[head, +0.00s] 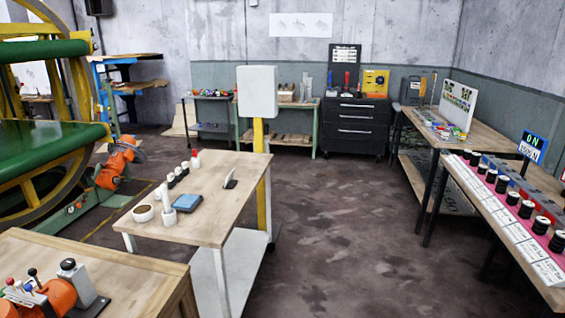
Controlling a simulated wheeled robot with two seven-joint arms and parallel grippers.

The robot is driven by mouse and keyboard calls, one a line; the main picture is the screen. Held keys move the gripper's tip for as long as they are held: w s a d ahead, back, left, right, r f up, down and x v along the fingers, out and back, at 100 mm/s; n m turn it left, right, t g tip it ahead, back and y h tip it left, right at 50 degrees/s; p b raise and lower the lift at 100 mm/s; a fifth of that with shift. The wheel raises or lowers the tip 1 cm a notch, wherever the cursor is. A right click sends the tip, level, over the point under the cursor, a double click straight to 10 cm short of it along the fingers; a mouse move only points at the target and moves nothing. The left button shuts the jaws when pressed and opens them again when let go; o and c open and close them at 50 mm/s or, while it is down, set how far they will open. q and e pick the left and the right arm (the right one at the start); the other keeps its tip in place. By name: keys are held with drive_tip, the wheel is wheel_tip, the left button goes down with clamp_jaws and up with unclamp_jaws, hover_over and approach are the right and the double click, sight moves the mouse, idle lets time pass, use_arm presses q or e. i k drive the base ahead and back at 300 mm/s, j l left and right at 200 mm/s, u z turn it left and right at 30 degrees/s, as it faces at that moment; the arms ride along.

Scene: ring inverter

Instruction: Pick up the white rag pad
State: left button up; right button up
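No thing in view is clearly a white rag pad. Neither of my grippers is in view.
Round containers (144,213), a white cylinder (166,198) and several small dark and white bottles share the worktable. A yellow post with a white box (257,92) stands behind it. A bench with levers (90,262) is front left. Open floor (345,225) lies to the right.

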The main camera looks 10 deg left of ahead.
sight(159, 197)
drive_tip(key=i+z, duration=0.15)
drive_tip(key=i, duration=0.6)
drive_tip(key=i+z, duration=0.2)
drive_tip(key=i, duration=0.55)
drive_tip(key=i+u, duration=0.35)
drive_tip(key=i+l+u, duration=0.15)
drive_tip(key=i+u, duration=0.2)
drive_tip(key=i, duration=0.15)
drive_tip(key=i+u, duration=0.1)
drive_tip(key=u, duration=0.35)
drive_tip(key=i+u, duration=0.15)
drive_tip(key=u, duration=0.35)
drive_tip(key=i+l+u, duration=0.1)
drive_tip(key=u, duration=0.35)
drive_tip(key=i+l+u, duration=0.1)
drive_tip(key=u, duration=0.35)
drive_tip(key=i+u, duration=0.15)
drive_tip(key=u, duration=0.3)
drive_tip(key=i+u, duration=0.15)
drive_tip(key=u, duration=0.3)
drive_tip(key=i+l+u, duration=0.1)
drive_tip(key=u, duration=0.4)
drive_tip(key=i+l+u, duration=0.1)
drive_tip(key=l+u, duration=0.15)
drive_tip(key=u, duration=0.2)
